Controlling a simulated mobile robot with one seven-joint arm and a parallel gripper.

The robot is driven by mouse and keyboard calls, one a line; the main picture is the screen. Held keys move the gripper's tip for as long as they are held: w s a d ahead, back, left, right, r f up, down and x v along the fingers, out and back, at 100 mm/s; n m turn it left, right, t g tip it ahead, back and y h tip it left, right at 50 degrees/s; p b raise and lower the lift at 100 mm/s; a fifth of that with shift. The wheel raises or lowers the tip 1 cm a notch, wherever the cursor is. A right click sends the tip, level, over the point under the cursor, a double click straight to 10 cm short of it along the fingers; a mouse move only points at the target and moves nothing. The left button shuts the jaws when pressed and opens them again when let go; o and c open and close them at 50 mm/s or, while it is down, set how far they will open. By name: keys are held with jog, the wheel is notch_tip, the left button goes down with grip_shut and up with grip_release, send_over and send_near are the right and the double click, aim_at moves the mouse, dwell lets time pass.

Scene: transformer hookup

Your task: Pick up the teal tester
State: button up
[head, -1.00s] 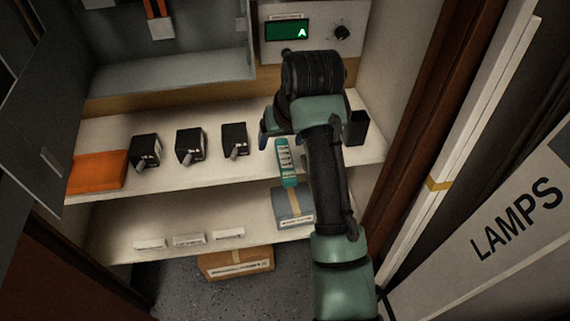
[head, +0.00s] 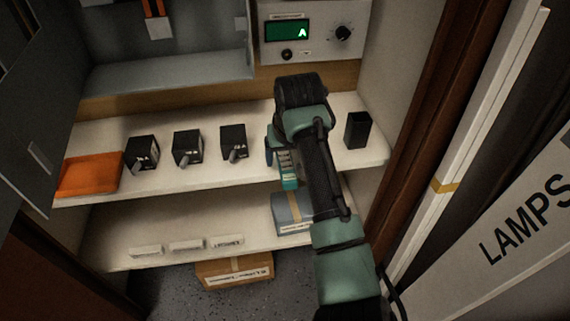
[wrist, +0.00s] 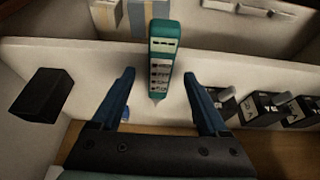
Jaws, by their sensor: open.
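The teal tester (head: 288,172) lies on the upper white shelf and sticks out over its front edge, partly hidden by my arm in the head view. In the wrist view the tester (wrist: 163,58) has a teal body, a pale labelled face and a pointed tip towards my gripper. My gripper (wrist: 157,92) is open, with its two blue fingers apart. The tester's pointed end lies between the fingers' lines, and neither finger visibly touches it. In the head view one blue fingertip of my gripper (head: 269,150) shows at the tester's left.
Several black switch boxes (head: 188,148) and an orange item (head: 90,175) stand left on the shelf (head: 215,178). A grey-blue box (head: 292,212) sits on the lower shelf. A panel with a green display (head: 288,31) is behind.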

jog(key=x, duration=0.2)
jog(key=shift+w+a+f, duration=0.1)
jog(key=shift+f, duration=0.2)
jog(key=shift+r, duration=0.1)
grip_shut()
